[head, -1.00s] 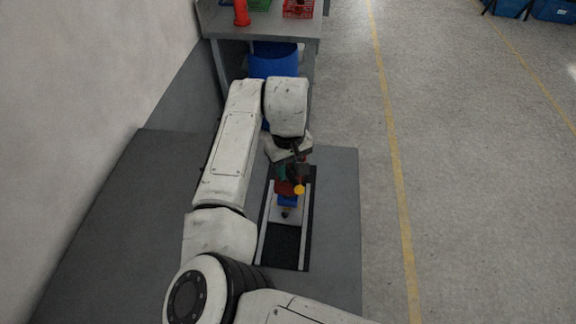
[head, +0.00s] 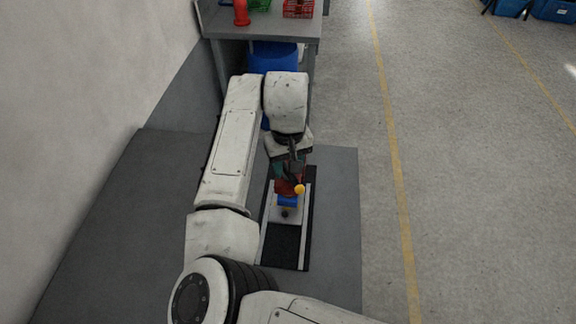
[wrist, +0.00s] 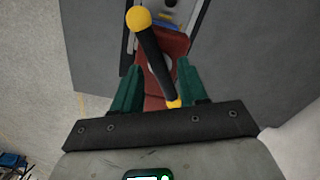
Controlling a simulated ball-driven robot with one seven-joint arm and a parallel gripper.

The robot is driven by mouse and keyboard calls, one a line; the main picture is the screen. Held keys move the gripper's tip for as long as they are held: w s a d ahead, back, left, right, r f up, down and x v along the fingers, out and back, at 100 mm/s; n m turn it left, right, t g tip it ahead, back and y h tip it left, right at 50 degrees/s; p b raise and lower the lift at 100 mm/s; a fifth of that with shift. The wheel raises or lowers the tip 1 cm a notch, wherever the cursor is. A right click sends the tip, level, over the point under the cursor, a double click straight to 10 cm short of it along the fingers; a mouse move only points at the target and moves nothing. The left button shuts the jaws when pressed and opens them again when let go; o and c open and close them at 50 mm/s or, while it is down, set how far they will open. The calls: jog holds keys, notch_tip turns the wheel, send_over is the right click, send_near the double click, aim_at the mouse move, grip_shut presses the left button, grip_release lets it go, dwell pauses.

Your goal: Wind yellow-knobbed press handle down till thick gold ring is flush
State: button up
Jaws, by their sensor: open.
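The press handle is a dark bar (wrist: 156,60) with a yellow knob (wrist: 139,18) at one end and a yellow tip at the other, above a red press body (wrist: 172,44) in the wrist view. In the head view the yellow knob (head: 300,189) shows beside the red body (head: 288,187). My gripper (wrist: 158,80) is open, its two green fingers on either side of the bar, apart from it in this view. It also shows in the head view (head: 286,170), over the press. A blue part (head: 287,201) sits just in front. I cannot make out the gold ring.
The press stands on a rail frame (head: 267,235) with a black bed on a grey table (head: 335,225). A bench (head: 265,25) behind carries an orange-red cone, and a blue drum (head: 273,58) stands under it. Open floor lies to the right.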

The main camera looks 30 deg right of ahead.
jog(key=shift+r, duration=2.95)
